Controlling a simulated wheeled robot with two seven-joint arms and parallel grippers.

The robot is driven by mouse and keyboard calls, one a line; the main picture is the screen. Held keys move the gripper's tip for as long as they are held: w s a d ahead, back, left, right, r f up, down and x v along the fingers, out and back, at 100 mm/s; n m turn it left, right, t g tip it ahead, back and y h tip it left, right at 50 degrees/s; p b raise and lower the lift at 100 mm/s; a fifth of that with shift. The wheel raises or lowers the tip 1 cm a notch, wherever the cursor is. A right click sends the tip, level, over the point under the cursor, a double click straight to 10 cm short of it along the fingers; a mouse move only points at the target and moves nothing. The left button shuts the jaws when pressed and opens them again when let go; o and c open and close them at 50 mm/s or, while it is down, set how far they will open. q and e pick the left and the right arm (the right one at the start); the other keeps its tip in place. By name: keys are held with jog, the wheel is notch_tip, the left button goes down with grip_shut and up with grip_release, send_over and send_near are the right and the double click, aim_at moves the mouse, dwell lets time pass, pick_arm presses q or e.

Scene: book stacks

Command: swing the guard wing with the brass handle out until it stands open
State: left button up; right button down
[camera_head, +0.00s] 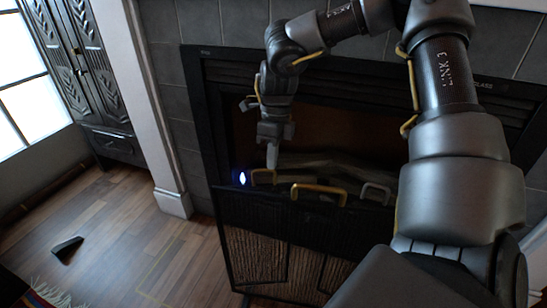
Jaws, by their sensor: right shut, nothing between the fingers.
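A dark fire guard (255,228) with mesh and textured panels stands in front of the fireplace opening. Handles sit along its top: a small brass-coloured one (262,172) at the left, a larger brass one (319,188) in the middle and a silver-grey one (377,188) at the right. My right gripper (272,163) is shut and points down at the left brass handle, its tip close to it; I cannot tell whether they touch. The guard's right part is hidden behind my right arm. My left gripper is not in view.
A small blue-white light (242,178) glows by the guard's top left corner. A white pillar (158,120) and a dark carved cabinet (95,80) stand at the left. A dark wedge (67,248) lies on the wooden floor (150,240), which is otherwise mostly clear there.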

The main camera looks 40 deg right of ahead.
jog(key=shift+s+d+f, duration=0.15)
jog(key=shift+s+f, duration=0.1)
jog(key=shift+f, duration=0.2)
jog(key=c, duration=1.5)
grip_release()
jog(key=shift+d, duration=0.1)
